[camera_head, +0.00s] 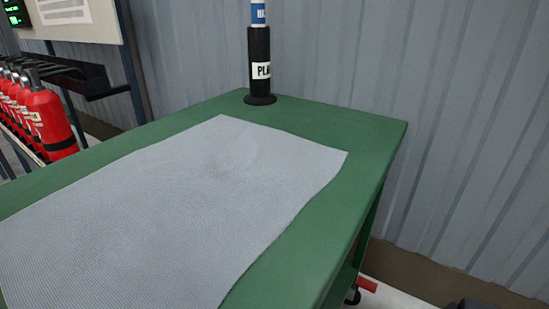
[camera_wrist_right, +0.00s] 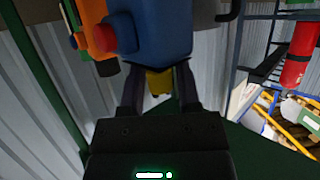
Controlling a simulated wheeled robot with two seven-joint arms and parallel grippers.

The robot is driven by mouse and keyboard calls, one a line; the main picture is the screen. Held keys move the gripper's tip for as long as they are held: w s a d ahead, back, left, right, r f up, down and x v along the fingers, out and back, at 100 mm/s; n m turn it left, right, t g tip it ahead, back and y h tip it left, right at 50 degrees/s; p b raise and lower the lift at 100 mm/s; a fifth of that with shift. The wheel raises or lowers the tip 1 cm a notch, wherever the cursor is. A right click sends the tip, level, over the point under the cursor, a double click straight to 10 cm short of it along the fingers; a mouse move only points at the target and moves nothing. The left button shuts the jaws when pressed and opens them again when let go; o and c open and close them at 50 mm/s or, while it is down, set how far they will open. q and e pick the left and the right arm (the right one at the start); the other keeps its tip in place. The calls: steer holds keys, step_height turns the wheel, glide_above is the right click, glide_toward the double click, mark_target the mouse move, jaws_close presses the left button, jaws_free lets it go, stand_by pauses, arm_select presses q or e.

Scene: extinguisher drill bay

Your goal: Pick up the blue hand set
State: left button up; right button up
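The blue hand set (camera_wrist_right: 160,30) fills the top middle of the right wrist view. A red knob-like part and orange and black parts show at its left side, and a yellow part shows below it. My right gripper (camera_wrist_right: 159,78) has a finger on either side of the yellow part. The blue body covers the fingertips, and the gripper appears shut on the hand set. The exact contact is hidden. Neither the hand set nor my left gripper shows in the head view.
A green table (camera_head: 365,140) carries a bare grey mat (camera_head: 170,200). A black post (camera_head: 260,65) with white and blue labels stands at its far corner. Red extinguishers (camera_head: 48,120) stand in a rack at left. A corrugated wall (camera_head: 440,110) rises behind the table.

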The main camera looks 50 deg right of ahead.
jaws_close()
stand_by(1.1)
